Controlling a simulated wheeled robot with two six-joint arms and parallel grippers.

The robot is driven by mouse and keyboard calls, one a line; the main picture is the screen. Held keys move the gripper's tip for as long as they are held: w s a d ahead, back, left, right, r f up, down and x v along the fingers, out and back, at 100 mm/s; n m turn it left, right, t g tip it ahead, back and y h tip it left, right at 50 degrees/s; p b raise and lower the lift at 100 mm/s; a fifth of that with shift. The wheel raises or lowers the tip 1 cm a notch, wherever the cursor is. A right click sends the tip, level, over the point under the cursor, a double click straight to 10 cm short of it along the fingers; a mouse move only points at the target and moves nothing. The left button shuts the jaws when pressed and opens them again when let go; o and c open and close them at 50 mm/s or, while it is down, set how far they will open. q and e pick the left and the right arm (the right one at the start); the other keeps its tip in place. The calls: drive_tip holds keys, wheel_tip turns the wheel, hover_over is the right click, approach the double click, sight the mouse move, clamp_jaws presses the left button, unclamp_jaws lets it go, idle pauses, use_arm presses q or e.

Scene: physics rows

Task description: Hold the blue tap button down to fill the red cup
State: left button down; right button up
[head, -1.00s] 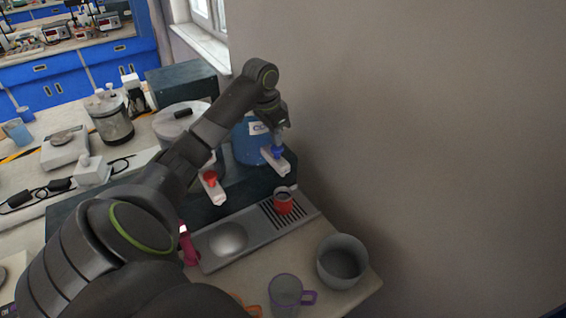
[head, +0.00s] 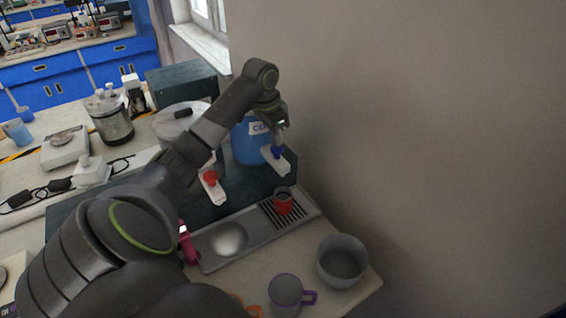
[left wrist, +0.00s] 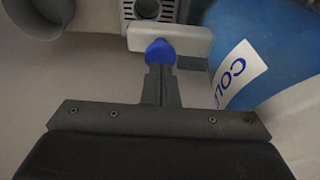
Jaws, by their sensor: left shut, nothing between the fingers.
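The blue tap button (head: 277,151) sits on a white tap in front of the blue container (head: 247,147). My left gripper (head: 279,141) is shut and empty, pointing down with its fingertips at the top of the button. In the left wrist view the closed fingertips (left wrist: 160,72) meet the blue button (left wrist: 159,50), overlapping its edge; how far it is pressed I cannot tell. The red cup (head: 283,205) stands upright on the slatted drip grate below this tap. No stream of water can be made out, and the cup's fill level is unclear. My right gripper is out of view.
A second tap with a red button (head: 210,177) is to the left, close under my left arm. A grey pot (head: 342,268) and a purple-handled mug (head: 284,295) stand in front of the metal drip tray (head: 212,260). The wall rises close on the right.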

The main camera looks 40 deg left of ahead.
use_arm(q)
drive_tip(key=shift+f, duration=0.45)
drive_tip(key=shift+f, duration=0.8)
idle(6.1)
wheel_tip(320, 180, up, 5)
drive_tip(key=p, duration=0.6)
drive_tip(key=shift+r, duration=0.2)
drive_tip(key=shift+f, duration=0.1)
